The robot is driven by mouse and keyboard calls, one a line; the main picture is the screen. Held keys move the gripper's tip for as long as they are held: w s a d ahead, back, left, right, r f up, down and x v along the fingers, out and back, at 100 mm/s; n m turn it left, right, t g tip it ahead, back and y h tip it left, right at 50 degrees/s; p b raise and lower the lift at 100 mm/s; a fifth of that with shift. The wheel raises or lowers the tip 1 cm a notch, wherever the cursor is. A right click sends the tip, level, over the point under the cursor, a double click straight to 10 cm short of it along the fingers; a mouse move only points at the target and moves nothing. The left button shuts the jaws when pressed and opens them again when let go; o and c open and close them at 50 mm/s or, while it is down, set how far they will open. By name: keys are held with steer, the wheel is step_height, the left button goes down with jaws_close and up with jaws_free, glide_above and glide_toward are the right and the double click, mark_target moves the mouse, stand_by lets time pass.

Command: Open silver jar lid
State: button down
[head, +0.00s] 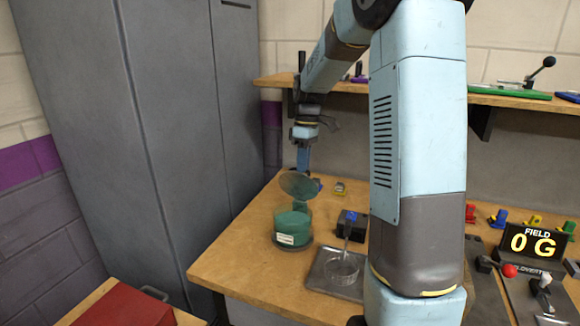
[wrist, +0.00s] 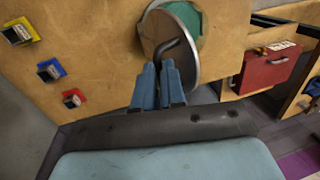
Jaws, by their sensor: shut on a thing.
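The green jar (head: 292,229) with a pale label stands on the wooden bench in the head view. Its silver lid (head: 298,186) is tilted above the jar's top, apart from most of the rim; whether an edge still touches is unclear. In the wrist view the lid (wrist: 184,62) is a grey disc with a dark bent handle (wrist: 168,46), and part of the green jar (wrist: 189,17) shows behind it. My gripper (wrist: 160,72) is shut on the end of that handle. In the head view my gripper (head: 302,160) is small, directly above the lid.
A black box with a blue knob (head: 350,224) and a metal tray (head: 330,285) with a clear vessel stand right of the jar. A grey locker (head: 165,120) rises at left. A shelf (head: 510,98) runs behind. The FIELD display (head: 537,242) and levers are far right.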

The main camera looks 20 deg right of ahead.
steer(key=shift+w+d+f, duration=0.15)
steer(key=shift+w+d, duration=1)
steer(key=shift+w, duration=0.05)
steer(key=c, duration=1.2)
jaws_free()
step_height(320, 180, up, 13)
steer(key=w+d, duration=0.1)
steer(key=w, duration=0.1)
steer(key=shift+w+d+r, duration=0.15)
steer(key=shift+d+r, duration=0.05)
steer(key=shift+d, duration=0.2)
